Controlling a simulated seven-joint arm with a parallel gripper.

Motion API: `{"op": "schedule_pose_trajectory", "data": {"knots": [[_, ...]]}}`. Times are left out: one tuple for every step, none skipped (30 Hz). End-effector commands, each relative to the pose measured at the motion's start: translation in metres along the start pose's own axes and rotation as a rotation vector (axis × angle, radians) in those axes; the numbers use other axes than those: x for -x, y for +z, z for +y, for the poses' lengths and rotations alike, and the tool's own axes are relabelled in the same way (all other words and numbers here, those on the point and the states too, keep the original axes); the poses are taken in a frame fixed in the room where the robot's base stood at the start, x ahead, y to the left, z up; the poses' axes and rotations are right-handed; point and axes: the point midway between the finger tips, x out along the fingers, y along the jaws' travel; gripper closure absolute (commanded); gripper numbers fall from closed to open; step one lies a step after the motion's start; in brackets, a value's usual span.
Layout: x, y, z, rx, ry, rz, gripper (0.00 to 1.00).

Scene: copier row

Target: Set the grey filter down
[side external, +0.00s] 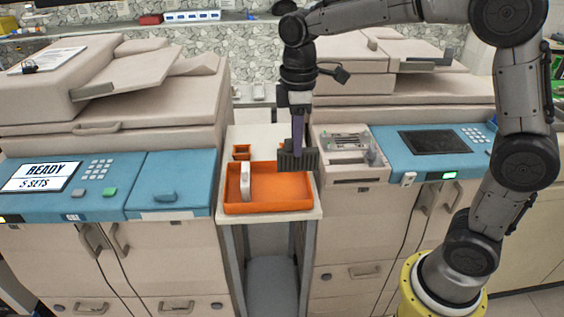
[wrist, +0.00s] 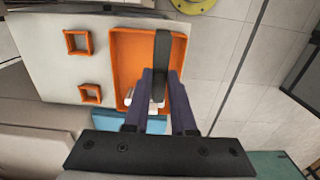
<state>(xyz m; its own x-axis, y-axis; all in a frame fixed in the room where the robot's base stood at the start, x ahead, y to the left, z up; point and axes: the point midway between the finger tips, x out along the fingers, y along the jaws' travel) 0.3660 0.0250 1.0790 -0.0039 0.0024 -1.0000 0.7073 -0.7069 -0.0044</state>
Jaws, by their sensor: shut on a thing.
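The grey filter (side external: 298,160), a dark ribbed block, is between the fingertips of my gripper (side external: 297,148). In the wrist view, the filter (wrist: 163,50) is a dark strip between the two purple fingers of my gripper (wrist: 161,75). My gripper is shut on it. The filter overlaps the back right of the orange tray (side external: 268,208) in the side view. In the wrist view it lies over the right part of the orange tray (wrist: 124,33). I cannot tell whether it touches the tray. The fingers hide part of the filter.
A white upright piece (side external: 246,183) stands in the tray's left part. Two small orange square containers (wrist: 77,42) (wrist: 90,94) sit on the pale top (wrist: 42,70). Copiers with blue panels (side external: 170,178) flank the stand; an opened white unit (side external: 350,150) is close on the right.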

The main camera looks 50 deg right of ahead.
Motion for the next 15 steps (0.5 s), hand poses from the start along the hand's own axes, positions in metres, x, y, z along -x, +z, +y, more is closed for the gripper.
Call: {"op": "schedule_pose_trajectory", "data": {"knots": [[-0.010, -0.005, 0.005, 0.000, -0.002, -0.002, 1.00], [-0.015, -0.008, 0.007, 0.000, -0.002, -0.003, 1.00], [-0.020, -0.012, 0.011, 0.000, -0.001, -0.002, 1.00], [-0.023, -0.014, 0.012, 0.000, -0.002, -0.002, 1.00], [-0.026, -0.016, 0.014, 0.000, -0.001, -0.001, 1.00], [-0.029, -0.018, 0.016, 0.000, 0.000, 0.000, 1.00], [-0.031, -0.019, 0.017, 0.000, 0.001, 0.001, 1.00], [-0.032, -0.020, 0.018, 0.000, 0.001, 0.001, 1.00], [-0.034, -0.021, 0.019, 0.000, 0.001, 0.001, 1.00], [-0.035, -0.022, 0.020, 0.000, 0.000, 0.001, 1.00], [-0.037, -0.023, 0.021, 0.000, 0.000, 0.000, 1.00], [-0.041, -0.026, 0.023, 0.000, 0.000, 0.000, 1.00], [-0.045, -0.028, 0.025, 0.000, -0.001, -0.001, 1.00], [-0.050, -0.028, 0.025, 0.000, -0.002, -0.002, 1.00], [-0.056, -0.027, 0.024, 0.000, -0.002, -0.002, 1.00]]}}
